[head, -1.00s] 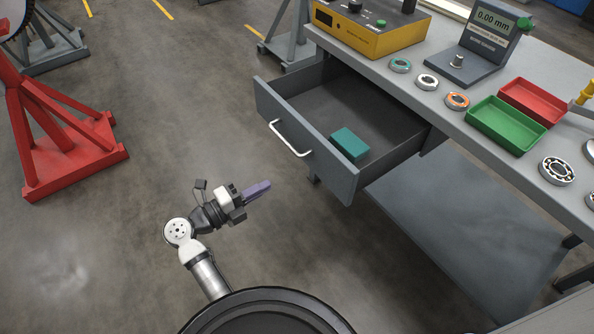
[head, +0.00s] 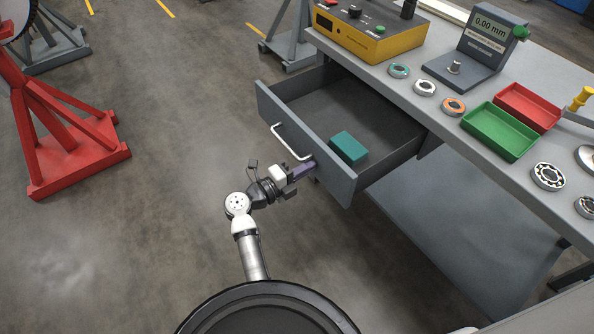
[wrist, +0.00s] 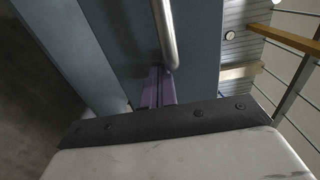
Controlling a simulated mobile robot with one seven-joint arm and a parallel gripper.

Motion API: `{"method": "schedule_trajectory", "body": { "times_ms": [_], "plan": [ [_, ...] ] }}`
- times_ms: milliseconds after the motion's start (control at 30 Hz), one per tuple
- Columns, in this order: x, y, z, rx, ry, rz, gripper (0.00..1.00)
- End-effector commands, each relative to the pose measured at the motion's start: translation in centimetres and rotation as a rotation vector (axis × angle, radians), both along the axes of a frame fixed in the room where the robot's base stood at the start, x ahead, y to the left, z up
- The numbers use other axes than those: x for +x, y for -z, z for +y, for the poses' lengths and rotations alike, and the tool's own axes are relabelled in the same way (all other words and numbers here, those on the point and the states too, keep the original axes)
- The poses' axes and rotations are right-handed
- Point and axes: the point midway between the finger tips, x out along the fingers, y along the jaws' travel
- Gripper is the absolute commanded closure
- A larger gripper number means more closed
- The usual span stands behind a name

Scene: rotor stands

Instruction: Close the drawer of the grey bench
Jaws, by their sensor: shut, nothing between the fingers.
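The drawer (head: 327,163) of the grey bench (head: 460,140) stands pulled well out, with a silver bar handle (head: 288,146) on its front. A teal box (head: 348,148) lies inside it. My gripper (head: 308,170) is shut and empty, its purple fingers at the drawer front, just below the right end of the handle. In the wrist view the purple fingers (wrist: 160,88) point at the grey drawer front (wrist: 115,40), close beside the handle (wrist: 166,35). Whether the fingertips touch the front I cannot tell.
On the bench top are a yellow control box (head: 365,35), a gauge (head: 480,45), several bearing rings, a green tray (head: 500,131) and a red tray (head: 527,107). A red stand (head: 65,130) is at the left. The floor before the drawer is open.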

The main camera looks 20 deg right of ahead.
Motion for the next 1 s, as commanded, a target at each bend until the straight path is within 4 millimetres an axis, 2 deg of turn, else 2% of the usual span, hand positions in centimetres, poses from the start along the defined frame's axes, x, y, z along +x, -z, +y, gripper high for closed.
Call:
{"method": "schedule_trajectory", "body": {
  "times_ms": [400, 567, 767, 1000],
  "plan": [
    [0.1, 0.0, -0.2, 0.0, 0.001, 0.0, 1.0],
    [0.4, 0.0, -1.3, 0.0, 0.004, 0.0, 1.0],
    [1.6, -0.2, -4.7, 0.0, 0.005, -0.001, 1.0],
    [3.8, -0.2, -10.7, 0.001, 0.005, -0.002, 1.0]
  ]
}}
